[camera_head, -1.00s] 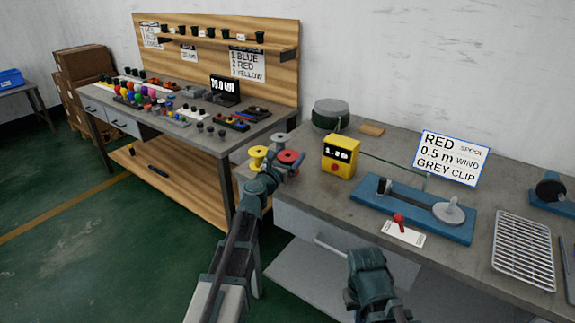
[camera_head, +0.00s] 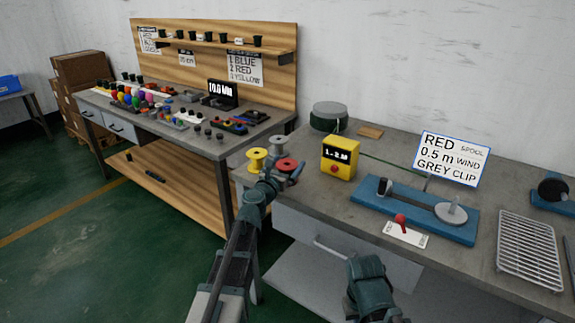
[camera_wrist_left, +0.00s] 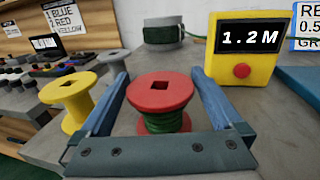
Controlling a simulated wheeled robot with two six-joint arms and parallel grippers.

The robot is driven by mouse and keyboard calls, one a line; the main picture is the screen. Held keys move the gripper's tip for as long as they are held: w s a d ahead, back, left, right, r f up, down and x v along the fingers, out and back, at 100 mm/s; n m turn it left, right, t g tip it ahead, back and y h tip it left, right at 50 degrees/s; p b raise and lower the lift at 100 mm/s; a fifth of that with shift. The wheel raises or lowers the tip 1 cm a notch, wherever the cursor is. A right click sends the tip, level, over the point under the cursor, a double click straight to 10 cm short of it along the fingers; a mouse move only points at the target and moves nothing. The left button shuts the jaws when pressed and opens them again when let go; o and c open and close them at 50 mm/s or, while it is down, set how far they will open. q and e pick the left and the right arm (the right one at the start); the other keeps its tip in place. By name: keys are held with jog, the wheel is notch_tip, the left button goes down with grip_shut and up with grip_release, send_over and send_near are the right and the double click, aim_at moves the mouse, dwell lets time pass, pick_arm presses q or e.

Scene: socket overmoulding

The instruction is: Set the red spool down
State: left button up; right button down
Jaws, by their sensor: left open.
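The red spool (camera_head: 287,165), wound with green wire, stands upright at the left end of the grey workbench (camera_head: 325,185). In the left wrist view the red spool (camera_wrist_left: 161,93) is between the two blue fingers of my left gripper (camera_wrist_left: 161,78), with a gap at each side. My left gripper (camera_head: 283,173) is open around it. The spool's underside is hidden, but it appears to rest on the bench. My right gripper (camera_head: 367,268) is low in front of the bench drawer; its jaws cannot be made out.
A yellow spool (camera_head: 257,160) and a grey spool (camera_head: 278,144) stand close by. A yellow meter (camera_head: 340,160) reading 1.2 M is to the right. A blue winding fixture (camera_head: 415,210), a wire rack (camera_head: 530,250) and a sign (camera_head: 451,158) are farther right.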

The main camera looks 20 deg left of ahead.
pick_arm(q)
jog(key=shift+r, duration=0.25)
jog(key=s+a, duration=0.1)
jog(key=s, duration=1.1)
jog(key=shift+a, duration=0.4)
jog(key=shift+f, duration=0.1)
